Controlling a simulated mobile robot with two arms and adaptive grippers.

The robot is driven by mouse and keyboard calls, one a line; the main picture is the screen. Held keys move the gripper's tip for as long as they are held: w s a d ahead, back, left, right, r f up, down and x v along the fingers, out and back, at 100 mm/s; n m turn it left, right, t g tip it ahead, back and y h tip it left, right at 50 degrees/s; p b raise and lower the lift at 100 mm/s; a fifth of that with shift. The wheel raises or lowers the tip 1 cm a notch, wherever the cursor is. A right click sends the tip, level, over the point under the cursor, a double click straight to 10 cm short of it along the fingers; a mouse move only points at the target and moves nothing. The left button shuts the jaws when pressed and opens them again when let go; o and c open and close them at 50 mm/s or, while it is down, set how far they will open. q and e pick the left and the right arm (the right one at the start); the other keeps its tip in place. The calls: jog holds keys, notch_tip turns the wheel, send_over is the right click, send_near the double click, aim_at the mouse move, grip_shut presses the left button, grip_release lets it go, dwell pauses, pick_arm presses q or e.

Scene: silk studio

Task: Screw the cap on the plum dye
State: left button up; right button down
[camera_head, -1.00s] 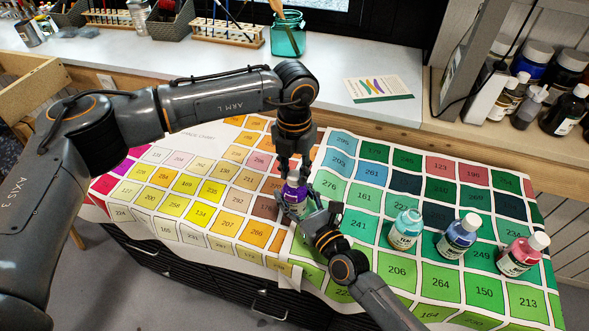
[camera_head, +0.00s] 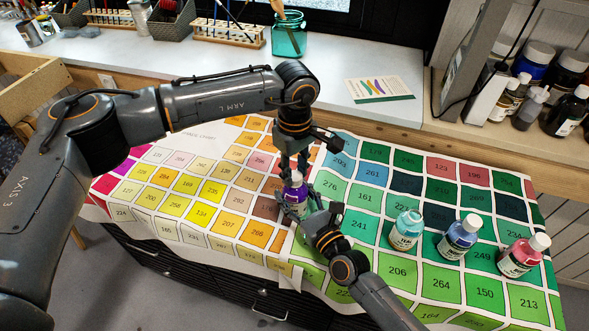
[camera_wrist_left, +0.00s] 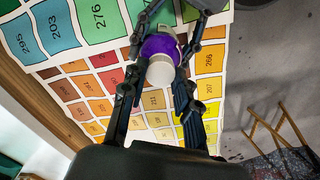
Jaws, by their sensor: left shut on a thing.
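The plum dye bottle (camera_head: 295,192) stands upright at the middle of the colour chart, purple with a pale label. Its white cap (camera_wrist_left: 161,70) sits over the bottle top in the left wrist view; the threads are hidden. My left gripper (camera_head: 295,172) points down from above, shut on the cap; its fingers also show on both sides of the cap in the left wrist view (camera_wrist_left: 160,82). My right gripper (camera_head: 302,208) reaches in from the lower right, its fingers closed around the bottle's body.
Teal (camera_head: 405,231), blue (camera_head: 458,238) and pink (camera_head: 523,256) capped bottles stand to the right on the colour chart (camera_head: 200,217). A white counter (camera_head: 215,75) with a teal jar (camera_head: 289,36) and a card (camera_head: 379,88) lies behind. Dark bottles fill the shelf at right.

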pick_arm(q)
jog(key=m, duration=0.7)
jog(key=shift+m, duration=0.4)
jog(key=m, duration=0.6)
jog(key=shift+d+m, duration=0.1)
jog(key=shift+m, duration=0.3)
jog(key=o, duration=0.7)
jog(key=shift+o, duration=0.2)
notch_tip(320, 180, up, 12)
pick_arm(e)
jog(key=shift+c, duration=1.9)
grip_release()
